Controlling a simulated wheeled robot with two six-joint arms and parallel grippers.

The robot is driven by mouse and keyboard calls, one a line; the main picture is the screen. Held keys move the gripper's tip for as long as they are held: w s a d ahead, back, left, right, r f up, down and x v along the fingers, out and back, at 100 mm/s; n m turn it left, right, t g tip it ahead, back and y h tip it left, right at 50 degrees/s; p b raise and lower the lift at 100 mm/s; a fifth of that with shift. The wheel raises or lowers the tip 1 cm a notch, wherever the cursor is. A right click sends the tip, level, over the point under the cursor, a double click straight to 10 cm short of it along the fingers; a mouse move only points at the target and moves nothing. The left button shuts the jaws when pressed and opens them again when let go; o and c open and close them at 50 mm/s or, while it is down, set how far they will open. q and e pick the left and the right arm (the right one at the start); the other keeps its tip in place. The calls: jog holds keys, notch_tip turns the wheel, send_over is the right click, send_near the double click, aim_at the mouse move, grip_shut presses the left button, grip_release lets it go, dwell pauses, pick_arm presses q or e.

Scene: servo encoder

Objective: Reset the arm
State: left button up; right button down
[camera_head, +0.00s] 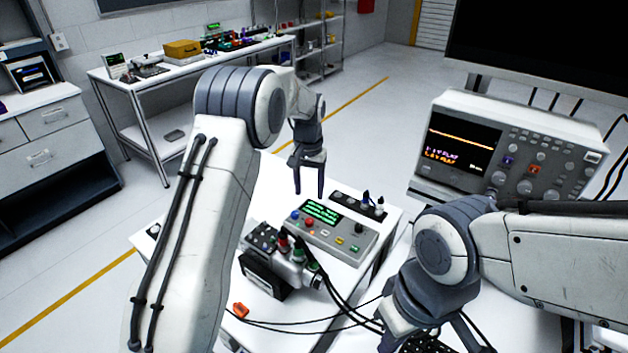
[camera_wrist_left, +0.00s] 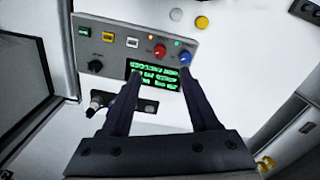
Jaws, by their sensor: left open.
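My left gripper (camera_head: 308,185) is open and empty, pointing down above the far side of the white work table (camera_head: 388,222). It also shows in the left wrist view (camera_wrist_left: 165,85), its two dark fingers apart in front of a grey control box. The control box (camera_head: 358,243) has a green-lit text display, knobs and coloured buttons. It also shows in the left wrist view (camera_wrist_left: 112,42). My right arm comes in from the right. Its gripper (camera_head: 430,345) is cut by the bottom edge, so its jaws are not clear.
A dark-fronted device with plugs and cables (camera_head: 265,275) stands in front of the control box. A small orange part (camera_head: 240,310) lies near it. A black strip with knobs (camera_head: 350,204) is behind the box. An oscilloscope (camera_head: 500,150) stands at right.

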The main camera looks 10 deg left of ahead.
pick_arm(q)
jog(key=s+d+r+m, duration=0.2)
jog(key=s+d+r, duration=0.3)
jog(key=s, duration=0.5)
jog(key=s+d+r+m, duration=0.2)
jog(key=s+d+r, duration=0.2)
jog(key=s+d, duration=0.5)
jog(key=s+a+f+m+h, duration=0.1)
jog(key=s+a+m, duration=0.1)
jog(key=s, duration=1.7)
jog(key=shift+s+a+f+m, duration=0.15)
jog(key=shift+s+a+m, duration=0.05)
jog(key=shift+a+m, duration=0.1)
